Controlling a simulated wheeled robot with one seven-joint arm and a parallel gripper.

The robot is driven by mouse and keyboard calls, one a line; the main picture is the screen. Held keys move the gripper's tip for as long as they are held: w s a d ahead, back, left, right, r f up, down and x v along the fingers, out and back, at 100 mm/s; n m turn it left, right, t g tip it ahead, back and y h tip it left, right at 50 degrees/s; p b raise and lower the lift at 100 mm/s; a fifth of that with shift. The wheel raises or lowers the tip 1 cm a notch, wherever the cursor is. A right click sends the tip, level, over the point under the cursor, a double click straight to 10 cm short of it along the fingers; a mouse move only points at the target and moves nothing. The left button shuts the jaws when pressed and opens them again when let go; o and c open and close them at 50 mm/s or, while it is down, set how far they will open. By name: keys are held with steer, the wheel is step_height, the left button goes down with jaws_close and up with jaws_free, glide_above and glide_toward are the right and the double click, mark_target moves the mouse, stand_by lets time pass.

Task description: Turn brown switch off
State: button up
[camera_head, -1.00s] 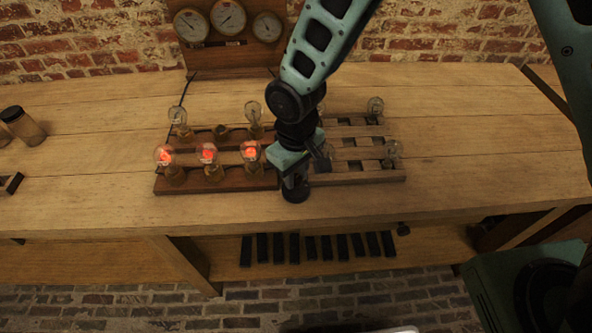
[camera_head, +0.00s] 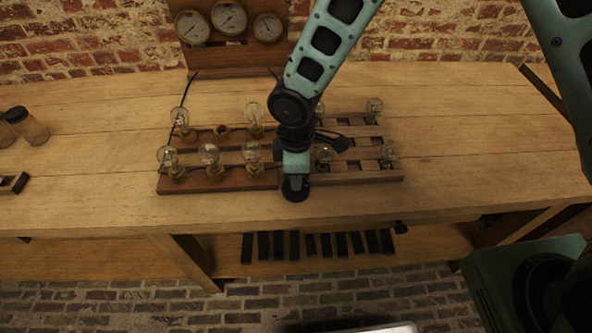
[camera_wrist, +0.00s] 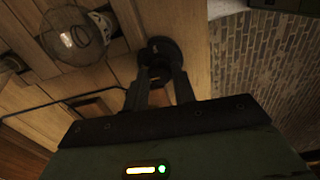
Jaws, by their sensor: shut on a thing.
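My gripper (camera_head: 295,183) points down at the front edge of the bulb boards, near where the brown board meets the paler one. In the wrist view my gripper (camera_wrist: 158,88) has its two dark fingers close around a dark, round-based switch (camera_wrist: 160,50). In the head view the switch's round dark base (camera_head: 295,195) shows just below the gripper. The three front bulbs (camera_head: 209,155) on the brown board (camera_head: 219,185) are unlit.
The paler slotted board (camera_head: 360,178) with more clear bulbs lies to the right. Three gauges (camera_head: 229,18) stand on a panel behind. A glass bulb (camera_wrist: 75,36) is close to the fingers in the wrist view. Jars (camera_head: 27,126) stand far left; the table's right side is clear.

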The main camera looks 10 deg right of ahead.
steer(key=shift+n, duration=0.4)
steer(key=o, duration=1)
steer(key=shift+r, duration=0.1)
step_height(320, 180, up, 17)
steer(key=shift+r, duration=0.15)
steer(key=shift+s, duration=0.1)
